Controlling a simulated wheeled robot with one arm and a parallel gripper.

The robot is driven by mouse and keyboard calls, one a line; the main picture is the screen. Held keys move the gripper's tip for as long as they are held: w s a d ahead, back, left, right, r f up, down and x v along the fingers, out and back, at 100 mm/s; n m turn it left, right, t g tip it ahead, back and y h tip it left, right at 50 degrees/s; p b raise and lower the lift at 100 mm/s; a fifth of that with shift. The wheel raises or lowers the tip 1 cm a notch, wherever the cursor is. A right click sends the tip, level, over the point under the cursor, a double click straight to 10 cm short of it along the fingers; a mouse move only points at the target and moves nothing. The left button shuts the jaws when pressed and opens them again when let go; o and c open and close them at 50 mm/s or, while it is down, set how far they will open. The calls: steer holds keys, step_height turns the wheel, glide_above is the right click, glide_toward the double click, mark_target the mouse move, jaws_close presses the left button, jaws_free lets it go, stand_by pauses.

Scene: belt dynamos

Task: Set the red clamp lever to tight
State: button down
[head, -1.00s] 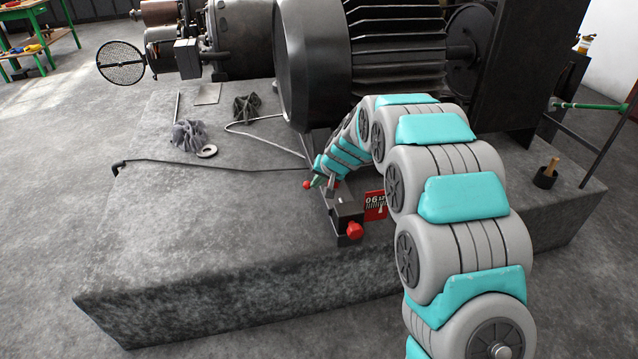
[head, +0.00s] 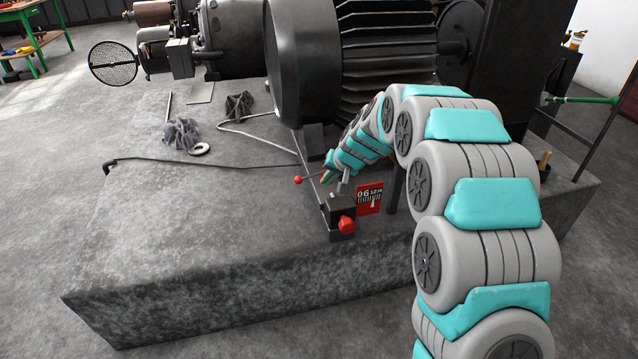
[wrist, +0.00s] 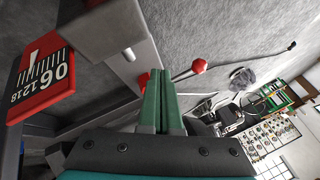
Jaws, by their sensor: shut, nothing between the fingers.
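The red clamp lever shows in the head view as a thin rod with a red ball end (head: 298,180), low at the foot of the big black motor, its ball pointing left. In the wrist view its red ball (wrist: 199,66) appears just beyond and right of the fingertips. My gripper (head: 328,168) is beside the rod, to the right of the ball, its green fingers partly covered by my arm. In the wrist view the green fingers (wrist: 160,88) are shut together and empty. A second red part (wrist: 143,79) is partly hidden behind them. Whether the fingers touch the lever I cannot tell.
A red scale plate (head: 369,199) and a red knob (head: 347,225) on a black block are close to my gripper. The motor (head: 300,75) stands behind. A long dark bar (head: 200,163), a grey rag (head: 181,133) and a ring (head: 200,149) lie left on the slab.

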steer(key=a+v, duration=0.1)
steer(key=v, duration=0.9)
steer(key=s+d+g+h, duration=0.1)
steer(key=s+d, duration=0.4)
steer(key=s, duration=1)
steer(key=s+d+g+h, duration=0.2)
steer(key=s+d, duration=0.4)
steer(key=s, duration=1)
steer(key=s+d+f+g+h, duration=0.1)
steer(key=s+d+g, duration=0.3)
steer(key=s, duration=1.2)
steer(key=shift+s+d+n, duration=0.25)
steer(key=shift+d+n, duration=0.15)
steer(key=shift+d, duration=0.35)
steer(key=shift+f, duration=0.1)
